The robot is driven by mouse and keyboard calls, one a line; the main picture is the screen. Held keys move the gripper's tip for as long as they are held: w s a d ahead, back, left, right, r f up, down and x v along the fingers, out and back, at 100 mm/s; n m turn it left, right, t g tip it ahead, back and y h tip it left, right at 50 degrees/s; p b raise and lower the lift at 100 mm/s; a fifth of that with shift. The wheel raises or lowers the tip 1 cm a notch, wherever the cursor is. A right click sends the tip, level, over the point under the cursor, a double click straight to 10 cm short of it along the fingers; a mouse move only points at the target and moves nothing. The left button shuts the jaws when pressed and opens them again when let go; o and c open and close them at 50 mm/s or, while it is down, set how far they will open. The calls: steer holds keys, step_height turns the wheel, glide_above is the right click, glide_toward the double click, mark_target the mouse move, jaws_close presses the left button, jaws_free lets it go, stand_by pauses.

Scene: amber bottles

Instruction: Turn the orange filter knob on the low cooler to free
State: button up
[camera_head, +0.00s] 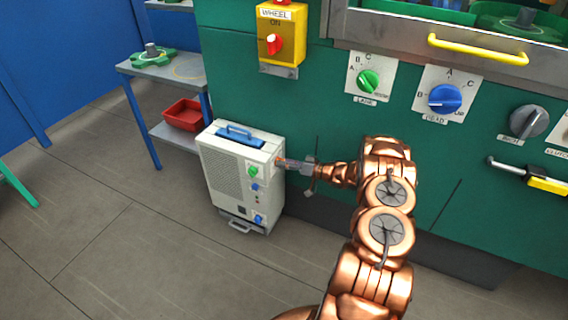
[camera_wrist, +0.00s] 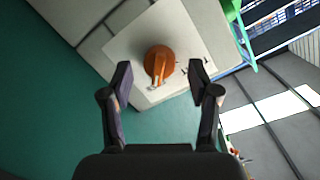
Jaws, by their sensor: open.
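The low cooler (camera_head: 233,178) is a pale box on the floor with a blue handle on top. In the wrist view its side panel carries a white plate (camera_wrist: 128,47) with the round orange filter knob (camera_wrist: 160,60). The knob's raised grip runs roughly up and down in that view, its lighter end low. Small dark lettering sits right of the knob, too small to read. My gripper (camera_wrist: 160,80) is open, with one finger either side of the knob and no visible contact. In the head view my gripper (camera_head: 286,163) is at the cooler's right side.
The cooler's front has a green knob (camera_head: 253,171) and blue knobs. The green machine wall (camera_head: 310,120) stands close behind, with a green dial (camera_head: 368,81) and a blue dial (camera_head: 445,98). A grey shelf table (camera_head: 165,68) holds a red bin (camera_head: 183,114). The floor in front is clear.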

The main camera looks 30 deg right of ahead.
steer(key=v, duration=1.1)
steer(key=shift+s, duration=0.1)
